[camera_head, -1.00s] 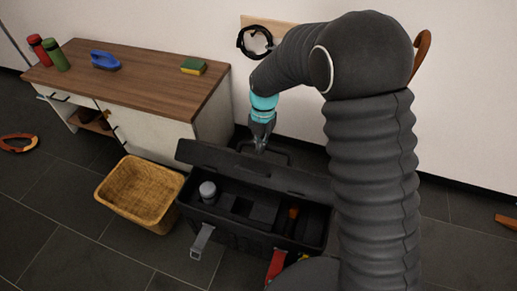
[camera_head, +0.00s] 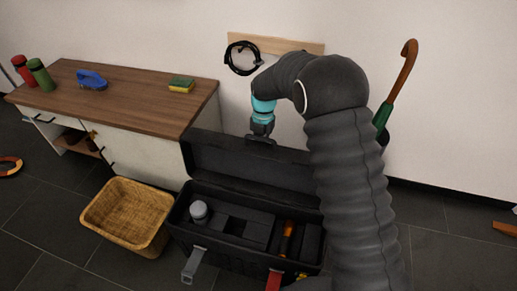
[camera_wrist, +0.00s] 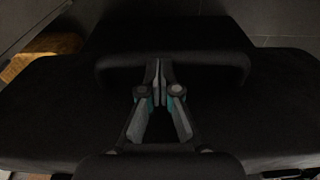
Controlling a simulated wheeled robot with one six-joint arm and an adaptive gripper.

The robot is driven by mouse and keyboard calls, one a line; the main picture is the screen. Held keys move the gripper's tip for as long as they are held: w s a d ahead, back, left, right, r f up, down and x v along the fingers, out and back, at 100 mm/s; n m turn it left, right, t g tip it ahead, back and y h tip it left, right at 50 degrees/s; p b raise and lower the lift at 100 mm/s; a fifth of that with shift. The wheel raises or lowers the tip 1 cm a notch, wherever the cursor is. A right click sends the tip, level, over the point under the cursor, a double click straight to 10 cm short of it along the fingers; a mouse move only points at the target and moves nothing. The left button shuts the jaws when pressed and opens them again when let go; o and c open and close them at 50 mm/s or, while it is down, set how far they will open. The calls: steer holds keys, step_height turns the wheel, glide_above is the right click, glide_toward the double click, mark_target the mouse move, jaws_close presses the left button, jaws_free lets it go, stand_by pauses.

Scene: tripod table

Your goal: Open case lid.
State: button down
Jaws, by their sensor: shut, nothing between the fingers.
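The black case (camera_head: 219,257) stands on the floor in the head view, with its lid (camera_head: 225,160) raised at its back edge. Inside are a grey-capped cylinder (camera_head: 199,210) and an orange-handled tool (camera_head: 287,238). My gripper (camera_head: 262,139) is at the lid's upper edge, by the handle. In the wrist view my gripper (camera_wrist: 159,82) has its fingers together by the dark handle bar (camera_wrist: 115,62); whether they touch it I cannot tell. My arm hides the case's right end.
A wicker basket (camera_head: 128,217) stands left of the case. A wooden-topped cabinet (camera_head: 140,100) behind it carries a sponge (camera_head: 181,85), a blue brush (camera_head: 91,80) and bottles. An umbrella (camera_head: 396,88) stands at the right by the wall.

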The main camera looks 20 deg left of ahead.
steer(key=shift+w+f, duration=0.15)
steer(key=shift+f, duration=0.2)
stand_by(0.3)
